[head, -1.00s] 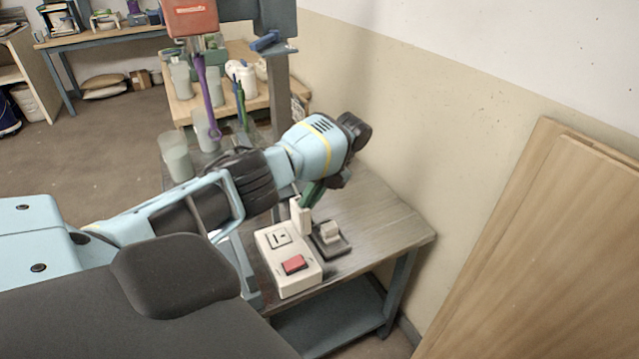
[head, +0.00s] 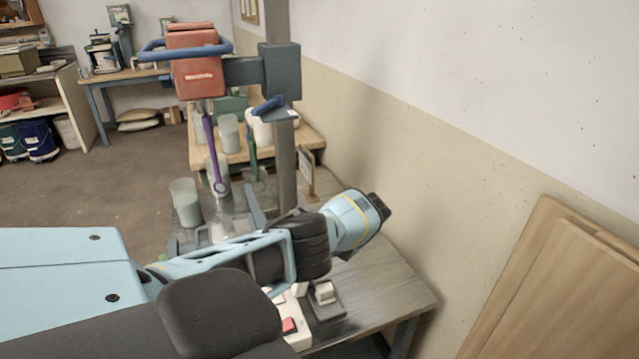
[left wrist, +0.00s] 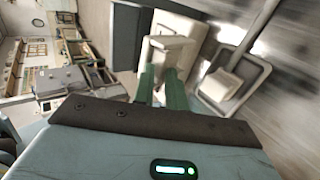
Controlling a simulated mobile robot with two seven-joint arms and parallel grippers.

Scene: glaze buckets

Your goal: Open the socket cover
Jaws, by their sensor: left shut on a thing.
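The white socket box (head: 299,309) with its red switch (head: 289,325) sits on the metal bench, mostly hidden behind my left arm in the head view. A pale upright piece at its back, seemingly the socket cover (head: 300,289), shows only in part. In the left wrist view the cream cover (left wrist: 168,47) is between the green fingers of my left gripper (left wrist: 162,75), which is shut on it. The exact angle of the cover is hard to tell. The left fingers are hidden in the head view. My right gripper is not in view.
A dark base with a pale block (head: 324,292) stands close to the right of the box. A red-headed mixer (head: 195,70) on a column, with a purple stirrer, stands behind. Cups (head: 186,207) are at the bench's left. Wooden boards (head: 550,290) lean at the right wall.

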